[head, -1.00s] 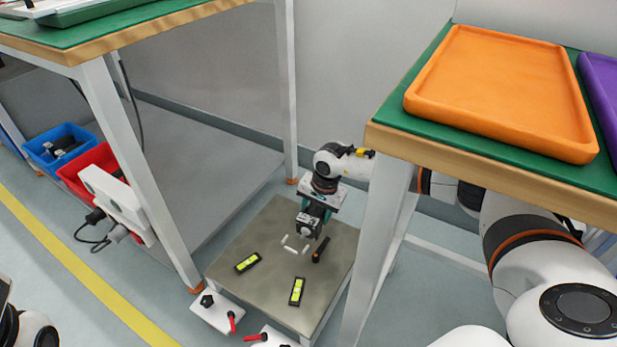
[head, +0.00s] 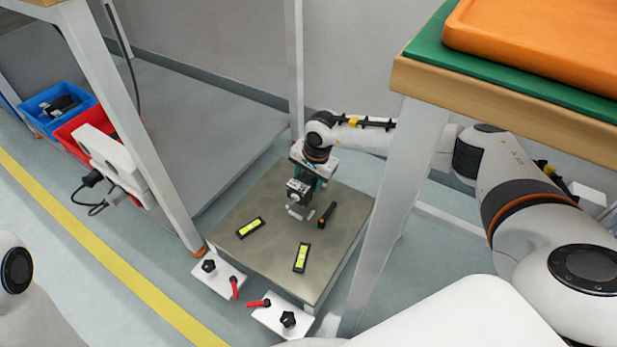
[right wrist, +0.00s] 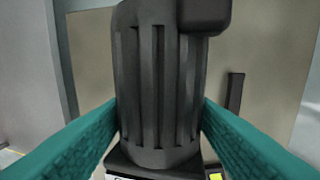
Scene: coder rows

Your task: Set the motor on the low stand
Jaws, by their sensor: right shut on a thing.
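The motor (head: 299,190) is dark and ribbed, with a lighter end face in the head view. My right gripper (head: 312,181) is shut on it above the low stand (head: 272,240). In the right wrist view, the teal fingers press on both sides of the motor's ribbed body (right wrist: 158,90). The motor looks roughly upright, just over small white pegs (head: 297,213) on the stand. I cannot tell whether its base touches anything. My left gripper is not in view; only part of that arm shows at the left edge.
A table leg (head: 392,215) rises on the right, under the green tabletop (head: 520,92).

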